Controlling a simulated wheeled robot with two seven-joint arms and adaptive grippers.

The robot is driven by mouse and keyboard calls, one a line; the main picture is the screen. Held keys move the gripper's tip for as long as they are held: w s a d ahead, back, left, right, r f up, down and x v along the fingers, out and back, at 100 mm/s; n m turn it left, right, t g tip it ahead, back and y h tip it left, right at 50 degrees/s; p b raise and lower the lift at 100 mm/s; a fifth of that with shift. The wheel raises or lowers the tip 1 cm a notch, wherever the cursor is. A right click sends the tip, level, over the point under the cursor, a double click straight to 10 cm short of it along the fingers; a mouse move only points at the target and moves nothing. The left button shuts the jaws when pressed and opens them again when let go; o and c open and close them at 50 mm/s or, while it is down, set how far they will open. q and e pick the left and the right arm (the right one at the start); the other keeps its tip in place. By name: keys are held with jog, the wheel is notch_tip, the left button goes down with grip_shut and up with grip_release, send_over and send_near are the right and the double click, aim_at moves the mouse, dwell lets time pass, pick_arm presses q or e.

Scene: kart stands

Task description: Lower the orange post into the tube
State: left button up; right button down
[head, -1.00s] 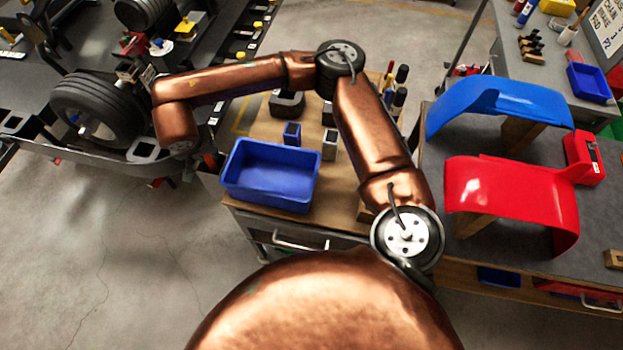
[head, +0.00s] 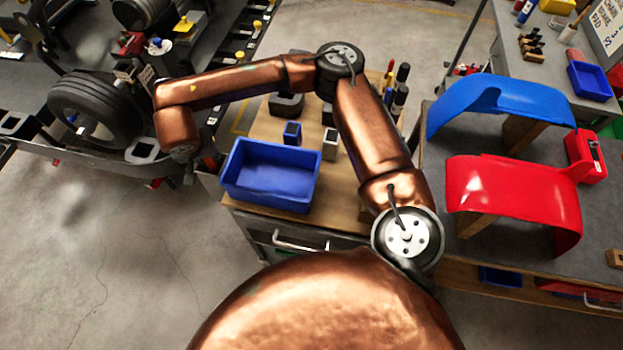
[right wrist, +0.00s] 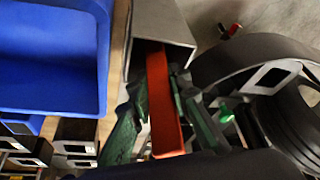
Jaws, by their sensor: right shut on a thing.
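The orange post (right wrist: 164,105) is a long flat-sided bar in the right wrist view. My right gripper (right wrist: 158,84) is shut on it, with a green finger on each side. The post's far end reaches the open mouth of a grey square tube (right wrist: 168,22) and passes out of sight there. I cannot tell how deep it sits. In the head view my right forearm covers the fingers and the post. My left gripper is not in view.
A blue bin (head: 270,200) stands on the wooden-topped cabinet, close beside the right hand; it also shows in the right wrist view (right wrist: 103,55). A black tyre (head: 88,108) on the kart stand is at the left. Red and blue curved panels lie at the right.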

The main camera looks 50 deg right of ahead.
jog(key=shift+f, duration=0.5)
dwell(0.3)
jog(key=c, duration=1.7)
grip_release()
jog(key=v, duration=1.2)
